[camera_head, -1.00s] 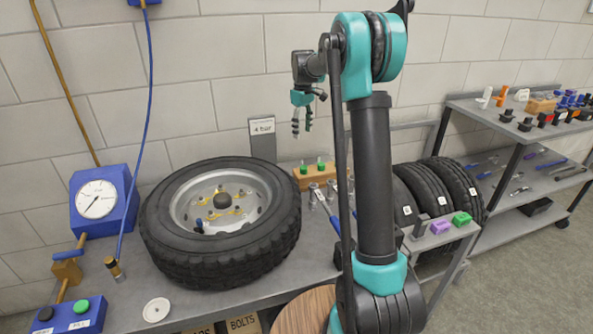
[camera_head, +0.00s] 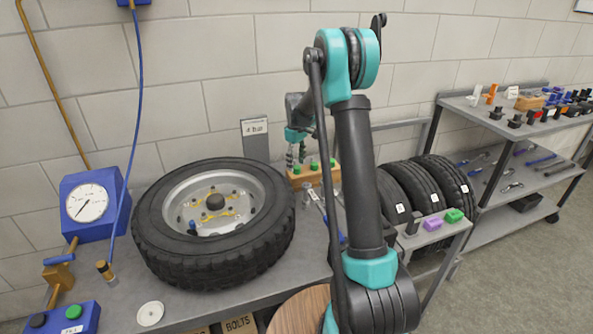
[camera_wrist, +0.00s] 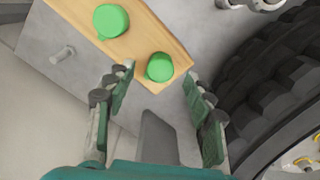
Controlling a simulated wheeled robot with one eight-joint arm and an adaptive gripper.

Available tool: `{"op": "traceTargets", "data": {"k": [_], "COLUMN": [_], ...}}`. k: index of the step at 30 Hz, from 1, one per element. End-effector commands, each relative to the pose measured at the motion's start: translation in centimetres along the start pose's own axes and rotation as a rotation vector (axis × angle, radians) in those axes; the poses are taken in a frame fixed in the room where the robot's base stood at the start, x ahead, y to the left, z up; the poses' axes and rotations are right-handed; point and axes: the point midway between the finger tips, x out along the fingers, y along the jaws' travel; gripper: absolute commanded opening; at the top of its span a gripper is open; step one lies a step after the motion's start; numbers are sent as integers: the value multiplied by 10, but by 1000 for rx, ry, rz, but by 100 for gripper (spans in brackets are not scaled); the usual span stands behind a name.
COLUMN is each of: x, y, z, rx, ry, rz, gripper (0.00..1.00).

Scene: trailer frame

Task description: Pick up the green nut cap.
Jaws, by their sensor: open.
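My gripper (camera_head: 296,157) is open and hangs just above the wooden block (camera_head: 299,182) behind the tyre. Green caps (camera_head: 314,166) stand on top of that block. In the wrist view the wooden block (camera_wrist: 205,67) carries two round green caps. The nearer cap (camera_wrist: 159,67) lies between my two open fingertips in the picture, untouched by either. The other cap (camera_wrist: 110,21) sits further up and left on the block. I cannot tell exactly how high my fingertips are above the nearer cap.
A large tyre (camera_head: 155,240) lies on the grey bench left of the block and close to my right finger in the wrist view (camera_wrist: 265,95). A "4 bar" sign (camera_head: 255,128) stands behind. Metal tools lie right of the tyre. A blue gauge (camera_head: 87,203) is far left.

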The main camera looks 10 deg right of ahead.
Motion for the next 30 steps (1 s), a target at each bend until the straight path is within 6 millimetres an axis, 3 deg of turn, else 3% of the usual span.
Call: {"op": "traceTargets", "data": {"k": [4, 11, 20, 30], "x": [12, 13, 12, 11], "y": [0, 0, 0, 0], "z": [0, 0, 0, 0], "rx": [0, 0, 0, 0], "ry": [0, 0, 0, 0], "rz": [0, 0, 0, 0], "gripper": [53, 53, 17, 17]}}
